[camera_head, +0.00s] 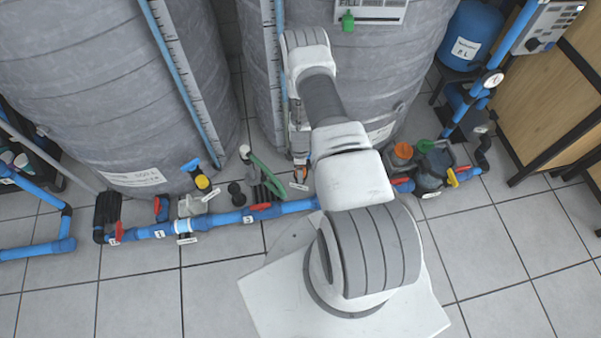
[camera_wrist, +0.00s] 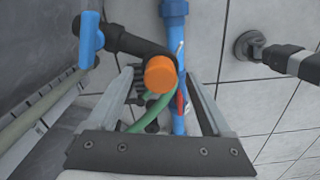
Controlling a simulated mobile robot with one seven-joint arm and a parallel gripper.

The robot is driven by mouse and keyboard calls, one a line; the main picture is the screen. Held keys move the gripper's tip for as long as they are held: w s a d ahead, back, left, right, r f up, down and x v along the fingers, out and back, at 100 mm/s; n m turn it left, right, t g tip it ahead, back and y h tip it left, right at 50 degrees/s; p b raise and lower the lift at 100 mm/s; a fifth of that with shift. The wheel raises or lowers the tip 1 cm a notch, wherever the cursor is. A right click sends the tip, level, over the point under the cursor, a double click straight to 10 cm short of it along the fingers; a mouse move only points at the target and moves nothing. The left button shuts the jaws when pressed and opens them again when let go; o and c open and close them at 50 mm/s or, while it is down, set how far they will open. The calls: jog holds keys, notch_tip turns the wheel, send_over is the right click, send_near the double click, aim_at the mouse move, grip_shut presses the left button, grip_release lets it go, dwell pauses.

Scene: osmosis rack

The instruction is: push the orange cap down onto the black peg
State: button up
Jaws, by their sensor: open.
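The orange cap (camera_wrist: 160,75) shows in the wrist view as a round disc, between the tips of my gripper's two fingers as seen there. My gripper (camera_wrist: 159,78) is open, with a finger on either side of the cap in the picture; I cannot tell whether they touch it or stay above it. A black elbow fitting (camera_wrist: 130,42) runs up to the cap. The black peg is not clearly visible, and I cannot tell how far the cap sits on it. In the head view my gripper (camera_head: 300,174) is low, in front of the middle tank; my arm hides much there.
A blue valve handle (camera_wrist: 91,40) stands beside the black fitting. A blue pipe (camera_head: 160,231) with red valves and a green hose (camera_head: 266,174) lie near the gripper. Grey tanks (camera_head: 90,80) stand behind. Another orange-topped fitting (camera_head: 403,151) is to the right.

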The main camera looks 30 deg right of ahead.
grip_shut()
dwell(0.4)
jog(key=shift+r, duration=0.15)
jog(key=shift+r+p, duration=0.4)
jog(key=shift+r, duration=0.2)
notch_tip(320, 180, up, 3)
jog(key=shift+p, duration=0.7)
jog(key=s+d+r+p, duration=0.3)
jog(key=s+d+r, duration=0.3)
jog(key=s+d, duration=0.2)
jog(key=shift+s+r, duration=0.3)
jog(key=shift+w+a+f, duration=0.1)
